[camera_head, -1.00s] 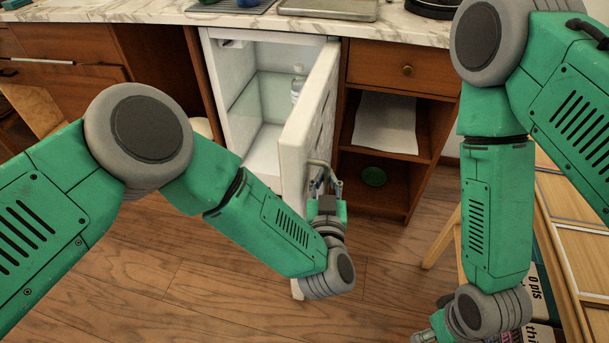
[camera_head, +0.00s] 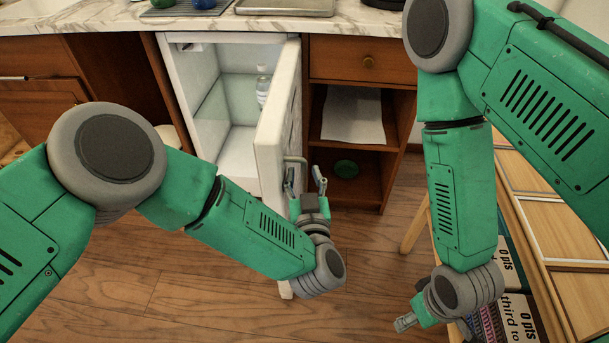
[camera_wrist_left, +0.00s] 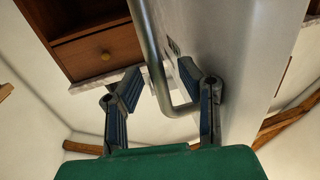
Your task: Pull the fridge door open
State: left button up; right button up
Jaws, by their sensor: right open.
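The white fridge (camera_head: 192,95) stands under the counter with its door (camera_head: 278,125) swung open toward me, showing the interior. The door's grey bar handle (camera_head: 296,159) is on its outer face; it also shows in the left wrist view (camera_wrist_left: 150,50). My left gripper (camera_head: 304,176) is at the handle with its fingers spread. In the left wrist view the handle's bent end lies between the open fingers (camera_wrist_left: 160,85), with no clear grip on it. My right gripper (camera_head: 404,322) is low at the right, away from the fridge, and partly hidden by its wrist.
A clear bottle (camera_head: 262,86) stands inside the fridge. A wooden cabinet (camera_head: 356,66) with a drawer and open shelves is right of the door. A wooden table or rack (camera_head: 535,200) stands at the right, near my right arm. Wooden floor is clear before the fridge.

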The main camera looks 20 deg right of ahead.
pick_arm(q)
jog(key=s+a, duration=0.1)
jog(key=s, duration=0.6)
jog(key=shift+s, duration=0.15)
jog(key=shift+f, duration=0.1)
